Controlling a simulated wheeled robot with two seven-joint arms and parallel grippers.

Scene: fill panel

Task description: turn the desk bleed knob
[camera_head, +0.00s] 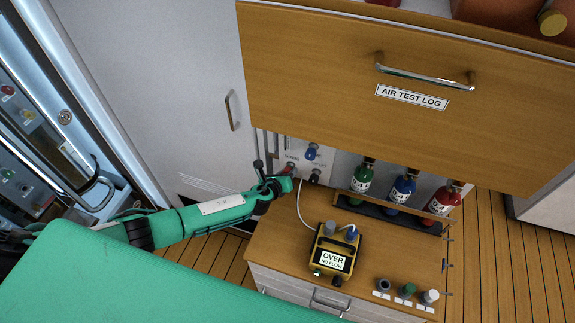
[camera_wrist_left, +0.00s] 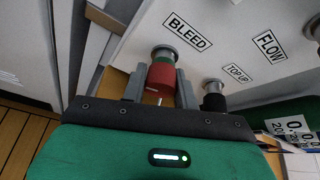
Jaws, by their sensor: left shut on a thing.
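The bleed knob (camera_wrist_left: 160,78) is red on a grey stem, below the BLEED label (camera_wrist_left: 187,30) on a pale panel. My left gripper (camera_wrist_left: 160,92) is shut on it, with one finger on each side. In the head view my left gripper (camera_head: 284,183) reaches the panel above the desk (camera_head: 275,240) from the left, and it hides most of the knob. My right gripper is not in view.
A black knob (camera_wrist_left: 214,102) under the TOP UP label sits close right of the gripper. A blue knob (camera_head: 311,152) is above. A yellow meter (camera_head: 333,252) reading OVER NO FLOW stands on the desk. Green, blue and red bottles (camera_head: 403,190) stand right. A wooden drawer (camera_head: 330,90) overhangs.

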